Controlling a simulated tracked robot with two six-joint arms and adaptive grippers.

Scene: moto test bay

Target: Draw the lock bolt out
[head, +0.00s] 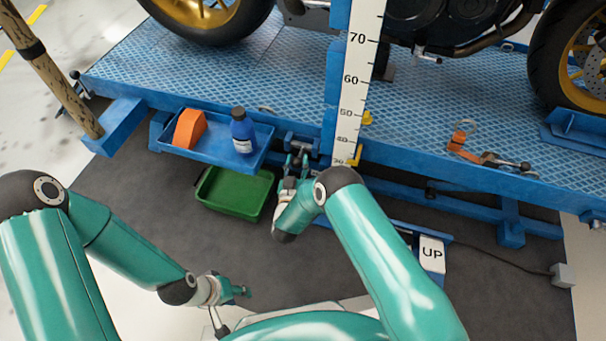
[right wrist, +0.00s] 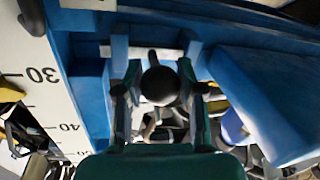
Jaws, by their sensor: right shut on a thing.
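The lock bolt shows in the right wrist view as a dark round knob (right wrist: 160,85) in front of a blue bracket on the lift. My right gripper (right wrist: 160,95) is shut on this knob, with a finger on either side. In the head view my right gripper (head: 299,160) reaches the blue lift edge, just left of the height scale. There the bolt (head: 301,147) is small and partly hidden by the gripper. My left gripper (head: 243,291) hangs low over the floor, away from the lift; its finger opening is too small to judge.
A blue side tray (head: 180,150) holds an orange piece (head: 190,129) and a dark blue bottle (head: 243,131). A green bin (head: 232,193) stands below it. The white height scale (head: 359,80) rises close to my right gripper. An UP pedal (head: 431,256) is at right.

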